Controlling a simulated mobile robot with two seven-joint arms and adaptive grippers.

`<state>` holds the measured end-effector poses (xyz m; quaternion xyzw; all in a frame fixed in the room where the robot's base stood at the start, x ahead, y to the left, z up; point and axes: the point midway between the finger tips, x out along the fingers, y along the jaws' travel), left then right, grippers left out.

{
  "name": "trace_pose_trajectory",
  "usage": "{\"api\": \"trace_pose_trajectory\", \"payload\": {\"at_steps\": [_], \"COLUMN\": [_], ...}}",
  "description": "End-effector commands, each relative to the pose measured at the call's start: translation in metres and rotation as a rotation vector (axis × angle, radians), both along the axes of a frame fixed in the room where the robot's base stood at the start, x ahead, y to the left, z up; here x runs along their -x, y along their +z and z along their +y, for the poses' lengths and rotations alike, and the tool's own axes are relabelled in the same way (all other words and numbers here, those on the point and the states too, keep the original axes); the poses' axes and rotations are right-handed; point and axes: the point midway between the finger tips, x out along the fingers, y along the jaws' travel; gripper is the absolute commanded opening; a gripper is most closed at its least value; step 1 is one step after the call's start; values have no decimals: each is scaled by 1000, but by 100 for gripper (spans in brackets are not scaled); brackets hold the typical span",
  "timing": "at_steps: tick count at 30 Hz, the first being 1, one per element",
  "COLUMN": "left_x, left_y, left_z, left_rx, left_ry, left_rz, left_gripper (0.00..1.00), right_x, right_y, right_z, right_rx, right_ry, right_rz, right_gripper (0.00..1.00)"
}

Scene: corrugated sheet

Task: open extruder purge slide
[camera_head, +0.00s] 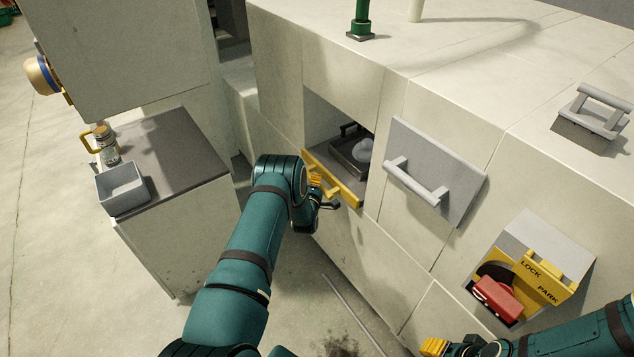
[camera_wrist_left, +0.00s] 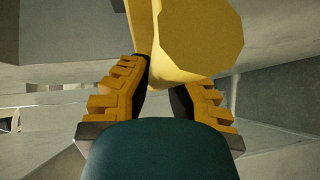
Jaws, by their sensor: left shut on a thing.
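The purge slide has a yellow front (camera_head: 346,190) with a yellow bar handle, low across a square opening in the pale machine's side. Behind the front, inside the opening, is a dark tray (camera_head: 345,158) with a pale grey lump (camera_head: 364,148). I cannot tell exactly how far the slide stands out. My left gripper (camera_head: 322,190) is at the front's left part, shut on the yellow handle. In the left wrist view, the yellow handle (camera_wrist_left: 195,40) runs between the ribbed fingers. My right gripper (camera_head: 455,347) is at the bottom edge, apart from the slide and partly cut off.
A grey panel with a bar handle (camera_head: 418,182) is right of the opening. Farther right, a recess holds a yellow LOCK/PARK plate (camera_head: 540,277) and a red block (camera_head: 498,298). A side cabinet at left carries a grey bin (camera_head: 122,190) and a jar (camera_head: 106,146). Floor is clear.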

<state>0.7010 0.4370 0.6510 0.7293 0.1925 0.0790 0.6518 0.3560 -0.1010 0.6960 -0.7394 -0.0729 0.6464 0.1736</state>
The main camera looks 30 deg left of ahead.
Motion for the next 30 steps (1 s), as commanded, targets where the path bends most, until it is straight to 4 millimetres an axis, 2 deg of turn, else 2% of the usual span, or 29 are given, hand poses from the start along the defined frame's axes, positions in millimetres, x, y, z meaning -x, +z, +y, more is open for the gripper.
{"api": "trace_pose_trajectory", "payload": {"at_steps": [1, 8, 15, 24, 30], "left_x": [9, 56, 118, 194, 234], "left_y": [1, 1, 0, 0, 0], "left_z": [7, 28, 53, 85, 101], "left_rx": [-1, 0, 0, -1, -3], "left_ry": [9, 14, 16, 17, 14], "left_rz": [4, 8, 6, 6, 5], "left_gripper": [0, 0, 0, 0, 0], "right_x": [1, 3, 5, 6, 6], "right_y": [3, 16, 25, 29, 29], "right_z": [0, 0, 1, 1, 1], "right_rx": [0, -1, -3, -3, -3], "right_ry": [0, 2, 2, 4, 4], "right_rz": [1, 7, 12, 14, 14], "right_gripper": [47, 47, 47, 47, 47]}}
